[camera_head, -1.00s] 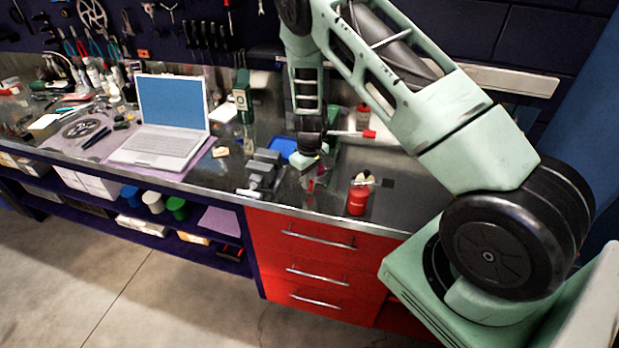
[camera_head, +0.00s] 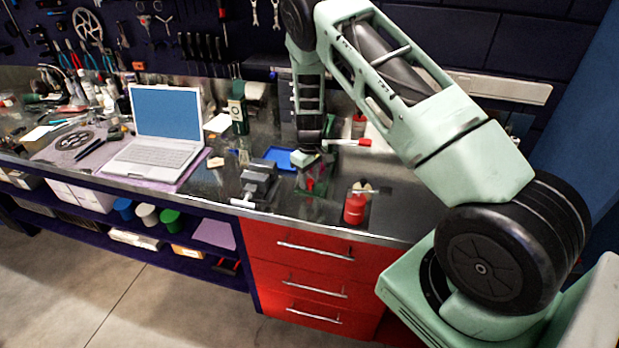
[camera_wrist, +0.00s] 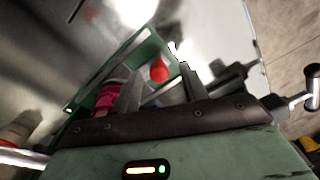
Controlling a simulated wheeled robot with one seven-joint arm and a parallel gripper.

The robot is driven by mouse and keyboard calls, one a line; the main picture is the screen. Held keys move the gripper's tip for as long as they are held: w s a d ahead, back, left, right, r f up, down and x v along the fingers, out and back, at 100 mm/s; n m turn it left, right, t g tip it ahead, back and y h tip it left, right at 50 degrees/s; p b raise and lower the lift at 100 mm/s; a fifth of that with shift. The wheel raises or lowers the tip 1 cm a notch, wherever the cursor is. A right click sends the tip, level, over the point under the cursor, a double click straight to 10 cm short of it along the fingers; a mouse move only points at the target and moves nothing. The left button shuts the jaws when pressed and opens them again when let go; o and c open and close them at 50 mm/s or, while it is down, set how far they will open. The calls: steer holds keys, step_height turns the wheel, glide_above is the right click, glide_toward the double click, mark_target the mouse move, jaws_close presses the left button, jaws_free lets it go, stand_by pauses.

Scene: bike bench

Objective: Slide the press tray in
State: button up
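A green frame (camera_head: 312,186) with a red part inside stands on the metal bench, below and in front of my gripper (camera_head: 306,161). I take it to be the press; its tray is not clearly distinguishable. In the wrist view the green frame (camera_wrist: 152,50) lies ahead of my gripper (camera_wrist: 162,86), with a pink-red part (camera_wrist: 108,98) beside the left finger and a red knob (camera_wrist: 159,70) between the fingers. The fingers are apart with nothing seen held between them. Contact with the frame cannot be told. A blue tray (camera_head: 277,155) lies flat just left of my gripper.
A grey vise (camera_head: 259,180) stands left of the green frame. A red bottle (camera_head: 354,206) is to its right, near the bench's front edge. A laptop (camera_head: 160,135) sits further left. Red drawers (camera_head: 315,265) are below. The bench right of the bottle is clear.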

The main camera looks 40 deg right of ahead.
step_height(320, 180, up, 18)
steer(key=b, duration=0.5)
steer(key=shift+f, duration=0.25)
